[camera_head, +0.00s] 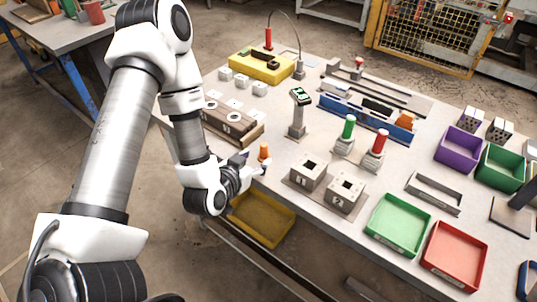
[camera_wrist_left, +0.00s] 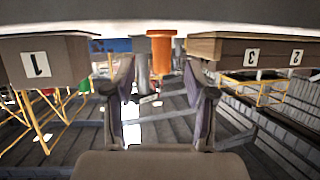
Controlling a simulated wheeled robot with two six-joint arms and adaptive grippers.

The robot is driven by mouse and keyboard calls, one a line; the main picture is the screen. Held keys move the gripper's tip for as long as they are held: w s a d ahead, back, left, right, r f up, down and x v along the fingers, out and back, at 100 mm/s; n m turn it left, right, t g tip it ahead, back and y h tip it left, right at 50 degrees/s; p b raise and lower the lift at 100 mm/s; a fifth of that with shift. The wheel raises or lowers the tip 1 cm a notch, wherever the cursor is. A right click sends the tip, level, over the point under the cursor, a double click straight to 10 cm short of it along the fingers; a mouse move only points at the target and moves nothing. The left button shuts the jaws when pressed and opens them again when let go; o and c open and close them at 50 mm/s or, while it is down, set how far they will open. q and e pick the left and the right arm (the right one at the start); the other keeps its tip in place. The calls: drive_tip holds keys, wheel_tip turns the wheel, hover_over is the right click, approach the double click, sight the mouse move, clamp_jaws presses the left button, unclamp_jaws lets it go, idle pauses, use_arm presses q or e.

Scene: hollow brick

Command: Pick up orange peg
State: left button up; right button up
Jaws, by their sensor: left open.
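The orange peg (camera_head: 264,152) stands upright on the table, near its front edge, between a wooden rack and the hollow blocks. My left gripper (camera_head: 254,167) is open and empty, just in front of the peg and low, near table height. In the left wrist view, which is upside down, the peg (camera_wrist_left: 160,50) hangs from the top, centred beyond the two spread fingers (camera_wrist_left: 160,88). The fingers look apart from the peg. My right gripper is not in view.
The wooden rack (camera_head: 228,122) is left of the peg. Grey hollow blocks marked 1 (camera_head: 306,174) and 2 (camera_head: 345,194) are to its right. A yellow bin (camera_head: 262,222) sits below the table edge. Green (camera_head: 397,225) and red (camera_head: 455,255) trays lie further right.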

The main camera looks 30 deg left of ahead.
sight(262, 153)
use_arm(q)
drive_tip(key=b, duration=0.2)
drive_tip(key=f+b, duration=0.1)
drive_tip(key=b, duration=0.1)
drive_tip(key=shift+w+a, duration=0.2)
drive_tip(key=shift+w, duration=0.1)
drive_tip(key=shift+w+d+b, duration=0.1)
drive_tip(key=shift+w+b, duration=0.15)
drive_tip(key=shift+b, duration=0.1)
drive_tip(key=x, duration=0.3)
drive_tip(key=p+x, duration=0.1)
drive_tip(key=shift+w+r, duration=0.15)
drive_tip(key=shift+w, duration=0.55)
drive_tip(key=shift+s, duration=0.1)
clamp_jaws()
